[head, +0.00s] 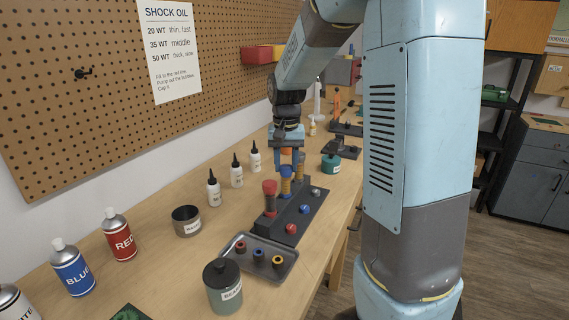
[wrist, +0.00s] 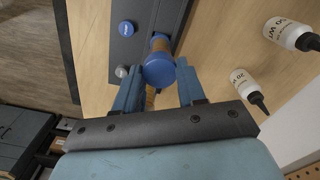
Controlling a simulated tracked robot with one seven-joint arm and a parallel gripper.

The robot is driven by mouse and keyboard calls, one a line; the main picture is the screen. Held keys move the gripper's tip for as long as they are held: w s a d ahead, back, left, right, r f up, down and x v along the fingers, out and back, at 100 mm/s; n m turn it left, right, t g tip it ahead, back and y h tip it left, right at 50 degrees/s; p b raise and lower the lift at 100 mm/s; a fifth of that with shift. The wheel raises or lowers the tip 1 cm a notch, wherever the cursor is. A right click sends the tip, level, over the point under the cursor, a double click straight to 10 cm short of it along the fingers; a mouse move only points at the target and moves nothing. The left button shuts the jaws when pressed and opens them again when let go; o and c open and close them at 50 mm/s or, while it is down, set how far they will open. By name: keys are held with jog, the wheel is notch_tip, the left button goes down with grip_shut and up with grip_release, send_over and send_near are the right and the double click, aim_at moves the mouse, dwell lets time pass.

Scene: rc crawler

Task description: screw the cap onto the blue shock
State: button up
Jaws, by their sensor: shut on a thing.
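In the wrist view the blue cap (wrist: 158,68) lies between the fingertips, seen from above. The gripper is shut on it.
The stand carries red, blue (head: 304,209) and grey round pieces along its right side. A tray (head: 237,261) with small parts and a jar (head: 222,291) are in front. Bottles (head: 214,191), an open tin (head: 186,222) and spray cans (head: 72,268) are left.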

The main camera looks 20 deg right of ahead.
jog(key=shift+c, duration=0.9)
jog(key=m, duration=0.4)
jog(key=shift+m, duration=0.3)
jog(key=o, duration=1.2)
notch_tip(320, 180, up, 14)
jog(key=s+f+n+t, duration=0.1)
jog(key=s+n+t, duration=0.1)
jog(key=s, duration=0.6)
jog(key=s+n+t, duration=0.1)
jog(key=s+n, duration=0.2)
jog(key=s, duration=0.5)
jog(key=s+f+n+t, duration=0.1)
jog(key=s+n+t, duration=0.1)
jog(key=s, duration=0.7)
jog(key=shift+a+f+n+t, duration=0.2)
jog(key=shift+f+n+t, duration=0.1)
jog(key=shift+n, duration=0.4)
